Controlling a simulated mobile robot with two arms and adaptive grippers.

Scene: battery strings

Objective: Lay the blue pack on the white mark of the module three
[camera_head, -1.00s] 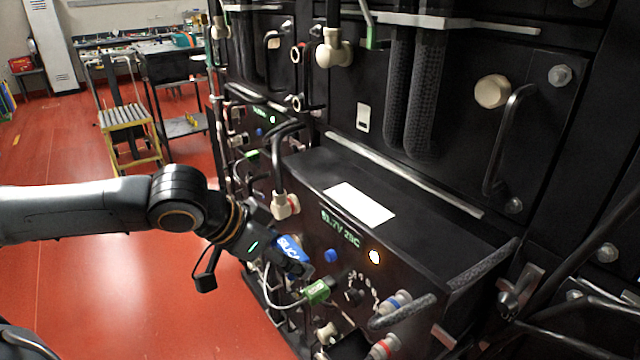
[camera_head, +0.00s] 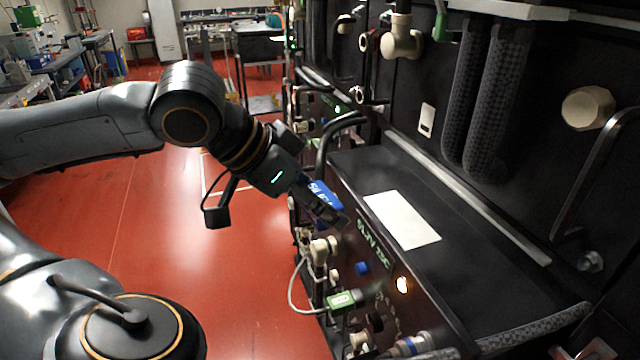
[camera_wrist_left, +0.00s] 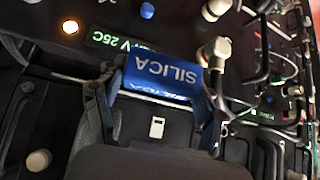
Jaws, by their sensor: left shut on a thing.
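The blue pack (camera_head: 325,194), lettered SILICA, is held by my left gripper (camera_head: 335,212) in front of the module's face, to the left of the white mark. In the left wrist view the blue pack (camera_wrist_left: 162,76) lies between the two fingers, upside down in the picture. The white mark (camera_head: 402,219) is a bare white rectangle on the black top of the module (camera_head: 470,290), which has a green readout and a lit lamp on its face. The module number cannot be read. My right gripper is not in view.
Hoses and cable plugs (camera_head: 345,300) stick out of the module's face below the gripper. A black handle (camera_head: 340,122) stands just behind the pack. Thick ribbed hoses (camera_head: 480,100) hang above the module top. Red floor lies open at the left.

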